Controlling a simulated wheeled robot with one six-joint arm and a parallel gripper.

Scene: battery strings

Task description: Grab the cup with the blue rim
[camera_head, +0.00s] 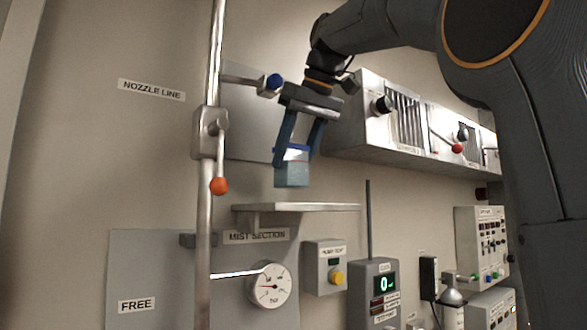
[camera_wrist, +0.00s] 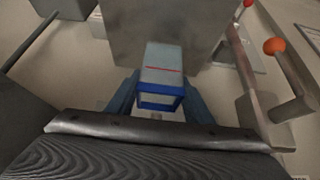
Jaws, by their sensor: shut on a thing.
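The cup with the blue rim (camera_head: 292,173) is a small pale grey-blue cup, held in the air above a narrow metal shelf. My gripper (camera_head: 294,155) is shut on it, with one blue finger on each side. In the wrist view the cup (camera_wrist: 161,72) sits between the fingers of my gripper (camera_wrist: 159,95). Its blue rim faces the wrist camera and a thin red line crosses its side. The cup is apart from the shelf in the head view.
The metal shelf (camera_head: 300,207) below the cup is bare. A vertical pipe (camera_head: 207,250) with an orange-knobbed lever (camera_head: 219,186) stands to the left. A metal housing (camera_head: 365,135) with knobs is at right. A round gauge (camera_head: 270,286) and control boxes sit below.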

